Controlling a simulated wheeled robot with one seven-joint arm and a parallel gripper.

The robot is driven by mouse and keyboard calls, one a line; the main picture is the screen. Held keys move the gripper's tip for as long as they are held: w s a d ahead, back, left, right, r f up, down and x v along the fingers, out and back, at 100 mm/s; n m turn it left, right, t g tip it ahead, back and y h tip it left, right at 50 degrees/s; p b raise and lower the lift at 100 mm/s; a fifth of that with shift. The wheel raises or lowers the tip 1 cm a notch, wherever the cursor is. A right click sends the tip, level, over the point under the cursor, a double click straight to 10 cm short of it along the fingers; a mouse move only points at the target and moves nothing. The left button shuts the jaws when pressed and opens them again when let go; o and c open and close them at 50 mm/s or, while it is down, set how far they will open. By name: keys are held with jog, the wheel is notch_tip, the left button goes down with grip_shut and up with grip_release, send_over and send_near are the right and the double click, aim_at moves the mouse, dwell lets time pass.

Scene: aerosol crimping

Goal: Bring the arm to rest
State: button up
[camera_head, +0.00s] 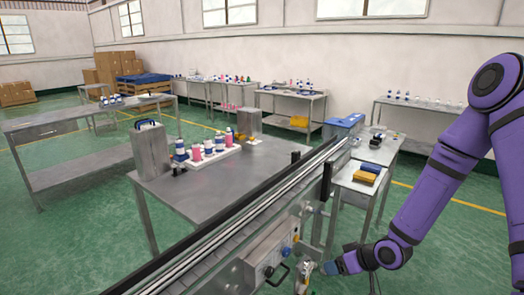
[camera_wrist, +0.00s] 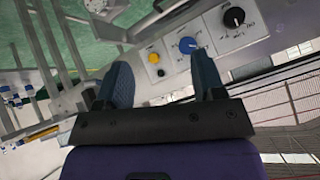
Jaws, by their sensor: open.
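My purple arm reaches down from the right in the head view. My gripper (camera_head: 334,268) is at its end, low and just right of the conveyor's control box (camera_head: 268,262). In the wrist view my gripper (camera_wrist: 162,82) has its two blue-grey fingers apart with nothing between them. Beyond the fingertips is a light panel (camera_wrist: 172,62) with a blue knob (camera_wrist: 187,45), a yellow button (camera_wrist: 154,58) and a black knob (camera_wrist: 234,17). The panel looks close to the fingers; I cannot tell whether they touch it.
A conveyor (camera_head: 225,222) with dark rails runs diagonally beside my gripper. A steel table (camera_head: 200,185) behind it carries a white tray of bottles (camera_head: 215,158). Green floor (camera_head: 440,235) is open at the right.

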jog(key=s+d+r+m+h, duration=0.15)
jog(key=d+r+h, duration=0.3)
jog(key=r, duration=0.75)
jog(key=s+d+r+m+h, duration=0.1)
jog(key=s+d+r+h, duration=0.3)
jog(key=r, duration=0.8)
jog(key=s+r+m+y, duration=0.1)
jog(key=s+r+m, duration=0.2)
jog(key=s+r, duration=1.3)
jog(key=s, duration=0.3)
jog(key=shift+a+r, duration=0.2)
jog(key=shift+r, duration=0.05)
jog(key=shift+s+m+y, duration=0.1)
jog(key=shift+m+y, duration=0.15)
